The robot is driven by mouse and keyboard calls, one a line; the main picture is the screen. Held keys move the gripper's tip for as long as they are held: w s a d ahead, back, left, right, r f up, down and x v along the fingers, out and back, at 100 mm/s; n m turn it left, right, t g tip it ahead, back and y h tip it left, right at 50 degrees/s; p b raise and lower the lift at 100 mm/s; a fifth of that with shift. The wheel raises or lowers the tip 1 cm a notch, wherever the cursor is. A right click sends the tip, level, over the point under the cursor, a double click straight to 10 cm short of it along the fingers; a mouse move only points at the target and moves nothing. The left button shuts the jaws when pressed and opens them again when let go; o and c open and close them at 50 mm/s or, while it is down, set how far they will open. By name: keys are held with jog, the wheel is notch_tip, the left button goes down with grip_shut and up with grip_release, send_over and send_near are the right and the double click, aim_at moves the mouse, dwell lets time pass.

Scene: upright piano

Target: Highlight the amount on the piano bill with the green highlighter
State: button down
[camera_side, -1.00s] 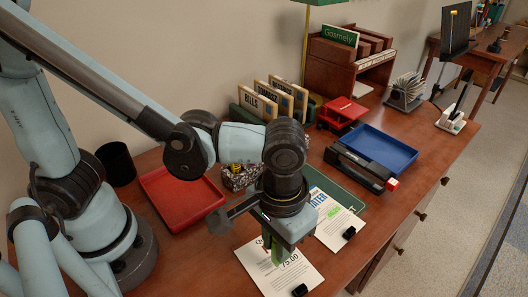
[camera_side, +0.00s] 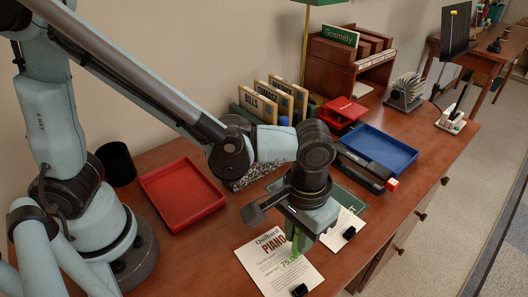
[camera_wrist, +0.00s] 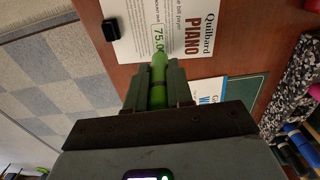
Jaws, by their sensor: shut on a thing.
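The piano bill (camera_side: 262,270) is a white sheet lying on the desk near its front edge; it also shows in the wrist view (camera_wrist: 200,45), with the word PIANO in red. Its amount (camera_wrist: 159,38), reading 75.0 with the rest hidden, looks green. My gripper (camera_side: 299,238) is above the bill's right side, shut on the green highlighter (camera_wrist: 158,75). The highlighter's tip is at the lower edge of the amount in the wrist view. I cannot tell for sure whether it touches the paper.
A dark clip (camera_side: 300,290) sits at the bill's lower corner. A second bill (camera_side: 347,222) lies to the right, partly behind my gripper, with another dark clip (camera_side: 349,232).

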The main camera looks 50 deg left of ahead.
jog(key=shift+s+a, duration=0.2)
jog(key=shift+s, duration=1.75)
jog(key=shift+s+r, duration=0.2)
jog(key=shift+r, duration=0.4)
jog(key=shift+s+r, duration=0.15)
jog(key=shift+r, duration=3.3)
